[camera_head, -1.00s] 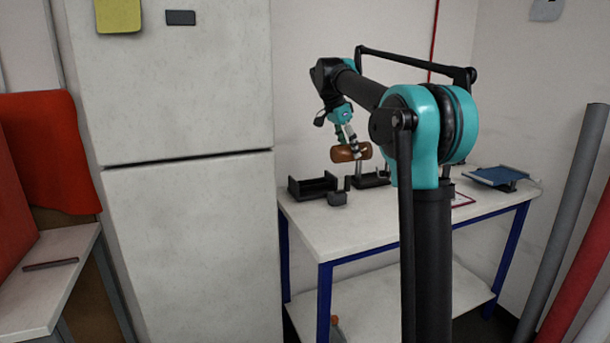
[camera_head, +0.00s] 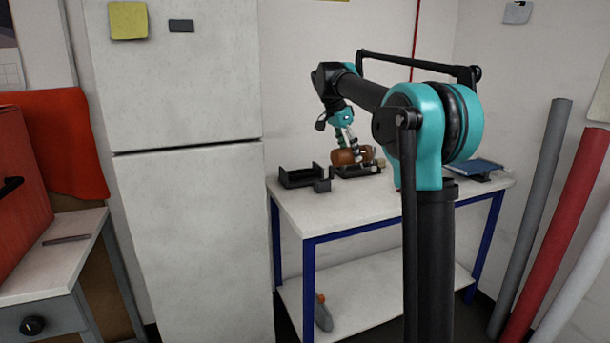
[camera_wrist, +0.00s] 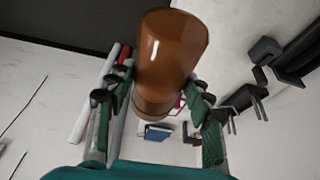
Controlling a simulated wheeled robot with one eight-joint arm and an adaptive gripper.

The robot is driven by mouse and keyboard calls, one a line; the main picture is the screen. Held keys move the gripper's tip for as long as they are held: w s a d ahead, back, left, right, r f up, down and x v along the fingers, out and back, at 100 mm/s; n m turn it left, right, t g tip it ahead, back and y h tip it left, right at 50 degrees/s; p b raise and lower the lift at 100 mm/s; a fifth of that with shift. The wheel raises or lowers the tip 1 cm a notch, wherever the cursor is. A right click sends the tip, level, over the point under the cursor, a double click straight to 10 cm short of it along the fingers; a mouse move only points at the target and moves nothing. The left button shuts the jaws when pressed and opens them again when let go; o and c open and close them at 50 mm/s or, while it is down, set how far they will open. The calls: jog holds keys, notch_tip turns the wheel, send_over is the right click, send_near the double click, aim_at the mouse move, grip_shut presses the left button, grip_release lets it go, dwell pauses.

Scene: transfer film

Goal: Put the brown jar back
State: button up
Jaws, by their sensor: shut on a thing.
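The brown jar (camera_head: 343,157) is glossy and lies on its side in the air in the head view. It fills the upper middle of the wrist view (camera_wrist: 170,60). My gripper (camera_head: 350,150) is shut on the jar, with a finger on each side of it in the wrist view (camera_wrist: 158,108). The jar is above the back of the white table (camera_head: 330,220), in front of a black holder (camera_head: 345,172). I cannot tell whether the jar touches the holder.
A black open tray (camera_head: 297,179) stands left of the jar. A blue item (camera_head: 480,167) lies at the table's right. A white fridge (camera_head: 190,220) stands at left, and grey and red rolls (camera_head: 553,220) lean at right. The table's front is clear.

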jog(key=s+d+f+n+t+y, duration=0.1)
jog(key=s+f+n, duration=0.2)
jog(key=f, duration=1.2)
jog(key=s+d+f+n+y, duration=0.1)
jog(key=s+f+n, duration=0.3)
jog(key=f, duration=1.1)
jog(key=s+d+f+n+t+y, duration=0.1)
jog(key=s+f+n, duration=0.3)
jog(key=f, duration=1.1)
jog(key=shift+d+f+n+t+y, duration=0.3)
jog(key=shift+d+n+y, duration=0.25)
jog(key=shift+n, duration=0.45)
jog(key=shift+s+r, duration=0.1)
